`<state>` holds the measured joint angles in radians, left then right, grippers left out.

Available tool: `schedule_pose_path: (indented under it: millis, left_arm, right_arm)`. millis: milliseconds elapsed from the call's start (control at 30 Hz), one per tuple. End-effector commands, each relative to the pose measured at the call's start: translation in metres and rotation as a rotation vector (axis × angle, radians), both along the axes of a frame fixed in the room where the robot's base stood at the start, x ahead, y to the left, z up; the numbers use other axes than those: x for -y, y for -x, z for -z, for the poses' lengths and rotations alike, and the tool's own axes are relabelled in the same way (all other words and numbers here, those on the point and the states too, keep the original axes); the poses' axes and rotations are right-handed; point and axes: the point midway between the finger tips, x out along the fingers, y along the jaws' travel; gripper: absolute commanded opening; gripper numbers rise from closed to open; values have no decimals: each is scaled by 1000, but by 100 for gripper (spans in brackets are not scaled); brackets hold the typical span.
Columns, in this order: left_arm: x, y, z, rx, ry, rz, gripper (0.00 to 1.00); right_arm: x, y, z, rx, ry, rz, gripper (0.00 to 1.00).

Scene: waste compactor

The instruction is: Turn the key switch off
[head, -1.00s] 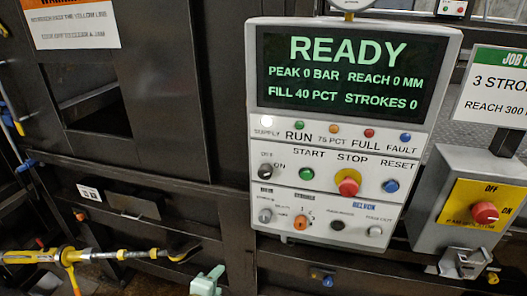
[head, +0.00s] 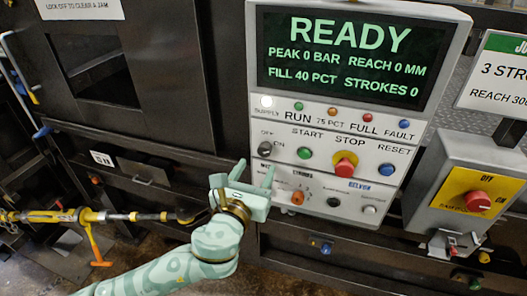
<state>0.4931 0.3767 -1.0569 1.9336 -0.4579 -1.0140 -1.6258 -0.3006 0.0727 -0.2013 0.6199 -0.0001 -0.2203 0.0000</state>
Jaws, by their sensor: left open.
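The grey control panel (head: 335,165) faces me with its screen (head: 345,60) reading READY, FILL 40 PCT, STROKES 0. The small dark key switch (head: 265,149), marked OFF and ON, sits at the panel's left edge under the SUPPLY light. Its exact turn is too small to tell. My left gripper (head: 254,172), mint green, is open and empty, its two fingers pointing up just below the key switch and apart from it in the picture. My right gripper is not in view.
A green START button (head: 305,153), a red STOP button (head: 344,165) and a blue RESET button (head: 386,170) are right of the switch. A red-knob isolator box (head: 475,195) stands further right.

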Motion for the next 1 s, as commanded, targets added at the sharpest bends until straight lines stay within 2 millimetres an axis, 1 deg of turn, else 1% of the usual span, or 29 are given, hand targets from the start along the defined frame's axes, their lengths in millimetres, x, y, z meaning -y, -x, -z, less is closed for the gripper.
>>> schedule_pose_path:
  millis: [33,100,200,300,433,700,767,800,867,1000]
  left_arm:
    - [4,-12,-2,2,0,-2,52]
    - [8,-26,-1,2,-2,-2,52]
    - [14,-43,-1,0,-1,-2,52]
    - [18,-54,0,0,0,-1,52]
    - [20,-61,0,-1,1,0,52]
    - [20,-62,0,-2,2,1,52]
    - [20,-62,0,-1,1,0,36]
    - [20,-62,1,-1,1,0,25]
    - [20,-62,1,-1,1,0,8]
    - [20,-62,1,-2,2,0,8]
  right_arm:
    - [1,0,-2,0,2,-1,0]
    - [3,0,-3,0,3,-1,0]
    - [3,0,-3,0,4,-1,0]
    - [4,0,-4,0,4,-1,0]
    - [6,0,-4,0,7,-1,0]
    - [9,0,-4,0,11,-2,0]
    - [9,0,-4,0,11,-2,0]
    - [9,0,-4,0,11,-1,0]
    - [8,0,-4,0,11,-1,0]
    - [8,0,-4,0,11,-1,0]
